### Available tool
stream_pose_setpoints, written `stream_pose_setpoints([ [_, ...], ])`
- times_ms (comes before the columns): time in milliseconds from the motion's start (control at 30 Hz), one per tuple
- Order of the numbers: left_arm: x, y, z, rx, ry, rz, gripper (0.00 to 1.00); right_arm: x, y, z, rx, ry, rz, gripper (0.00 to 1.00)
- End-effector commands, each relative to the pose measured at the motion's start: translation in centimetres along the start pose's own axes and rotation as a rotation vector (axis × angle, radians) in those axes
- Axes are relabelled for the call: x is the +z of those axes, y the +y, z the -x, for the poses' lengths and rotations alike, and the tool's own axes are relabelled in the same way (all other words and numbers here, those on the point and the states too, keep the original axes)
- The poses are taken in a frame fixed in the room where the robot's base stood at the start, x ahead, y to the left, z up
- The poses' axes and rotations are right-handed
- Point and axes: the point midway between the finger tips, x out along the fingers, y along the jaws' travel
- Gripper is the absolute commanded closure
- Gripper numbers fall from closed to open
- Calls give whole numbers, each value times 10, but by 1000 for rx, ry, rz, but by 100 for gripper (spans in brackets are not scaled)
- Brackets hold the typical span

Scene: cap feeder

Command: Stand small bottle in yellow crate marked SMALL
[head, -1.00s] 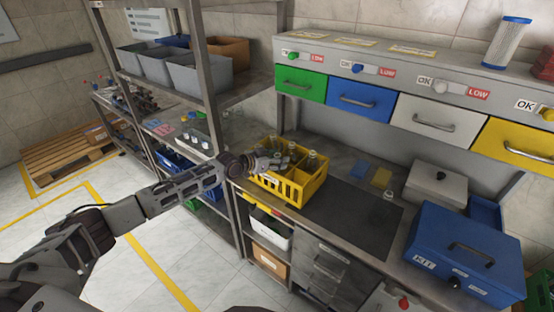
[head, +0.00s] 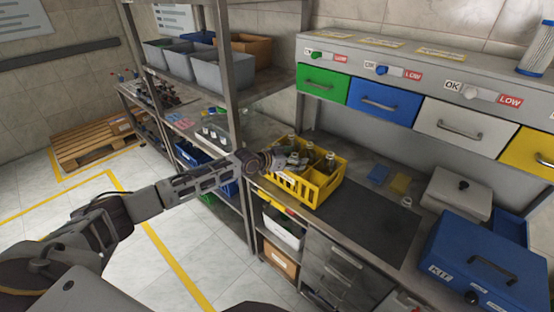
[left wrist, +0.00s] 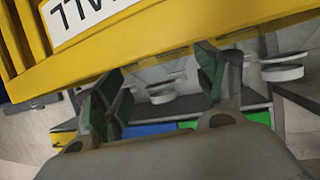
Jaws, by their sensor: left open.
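In the left wrist view, the crate's yellow wall (left wrist: 155,32) fills the top, with part of an upside-down white label. My left gripper (head: 288,160) is at the crate's left side near its rim. In the wrist view the left gripper (left wrist: 160,78) is open, with nothing visible between its green-padded fingers. A small bottle (head: 406,203) with a pale top stands on the bench right of the crate. My right gripper is out of view.
A dark mat (head: 370,225) lies right of the crate, mostly clear. A blue KIT box (head: 485,255) and a grey lidded box (head: 458,195) stand further right. Coloured drawers (head: 378,102) hang above the bench. A metal shelf post (head: 230,70) rises behind my left arm.

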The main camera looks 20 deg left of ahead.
Motion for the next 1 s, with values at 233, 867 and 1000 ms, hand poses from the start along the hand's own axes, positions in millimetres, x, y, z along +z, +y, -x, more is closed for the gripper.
stream_pose_setpoints([
  [233,2,-1,19,-1,-1,-2,29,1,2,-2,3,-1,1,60],
  [867,1,-2,75,-2,-1,-1,29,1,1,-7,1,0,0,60],
  [1000,2,-1,86,-2,-2,-2,29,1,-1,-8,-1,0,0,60],
])
